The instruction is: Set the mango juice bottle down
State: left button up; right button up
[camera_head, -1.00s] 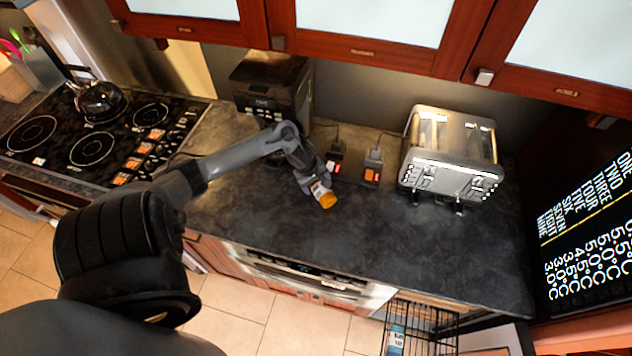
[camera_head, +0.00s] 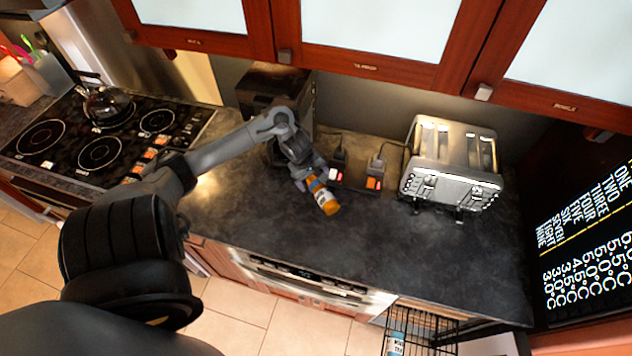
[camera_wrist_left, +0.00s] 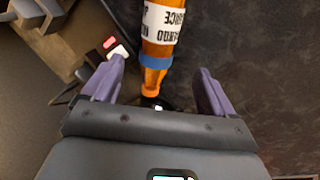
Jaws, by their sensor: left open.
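The mango juice bottle (camera_head: 323,196) is orange with a white label and stands on the dark countertop (camera_head: 370,235), in front of the power sockets. In the left wrist view the bottle (camera_wrist_left: 160,35) shows its label, a blue band and its orange neck, which points toward my gripper. My left gripper (camera_head: 303,180) is just left of the bottle in the head view. In the wrist view its purple fingers (camera_wrist_left: 158,92) are spread wide, one on each side of the neck, with gaps on both sides. My right gripper is not in view.
A silver toaster (camera_head: 452,165) stands right of the bottle. A dark appliance (camera_head: 277,95) is behind my left gripper. A cooktop with a kettle (camera_head: 105,103) is at the left. The counter front right of the bottle is clear.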

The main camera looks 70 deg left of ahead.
pick_arm(q)
jog(key=s+d+m+t, duration=0.1)
jog(key=d+m, duration=0.7)
jog(key=d, duration=0.5)
jog(key=s+d+m+t+y, duration=0.1)
jog(key=s+d+m, duration=0.1)
jog(key=d+m, duration=0.6)
jog(key=d+r, duration=0.1)
jog(key=d, duration=0.4)
jog(key=shift+s, duration=0.3)
jog(key=shift+o, duration=0.4)
jog(key=s+d+r+m+g+h, duration=0.1)
jog(key=s+d+r+m, duration=0.4)
jog(key=s+d, duration=0.1)
jog(key=shift+d, duration=0.65)
